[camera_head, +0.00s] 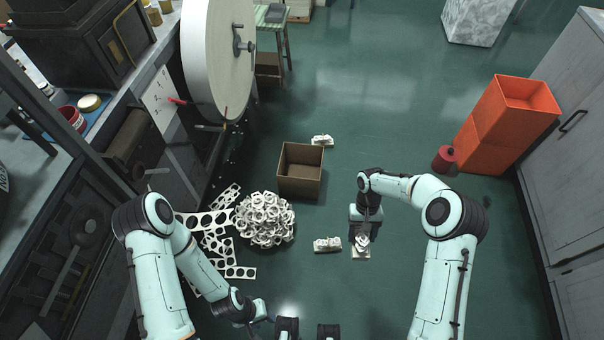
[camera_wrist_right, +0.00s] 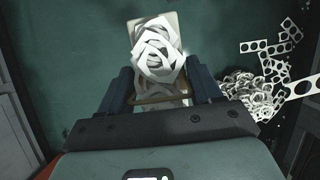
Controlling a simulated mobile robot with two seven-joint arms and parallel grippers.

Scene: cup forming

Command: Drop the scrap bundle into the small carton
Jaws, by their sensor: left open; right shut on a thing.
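The small brown carton (camera_head: 300,181) stands open-topped on the green floor near the middle of the head view. My right gripper (camera_head: 363,228) is shut on a white scrap bundle (camera_head: 361,246), to the right of and nearer than the carton. In the right wrist view, the bundle (camera_wrist_right: 160,48) of crumpled strips on a pale flat piece sits between the fingers of my right gripper (camera_wrist_right: 160,88). Its height above the floor is hard to tell. My left gripper (camera_head: 258,311) is open and empty, low in the head view.
Other scrap bundles lie on the floor, one (camera_head: 327,244) left of the held one and one (camera_head: 322,140) behind the carton. A big scrap heap (camera_head: 265,219) and perforated strips (camera_head: 216,222) lie left. Orange bins (camera_head: 497,125) and a red can (camera_head: 443,159) stand right.

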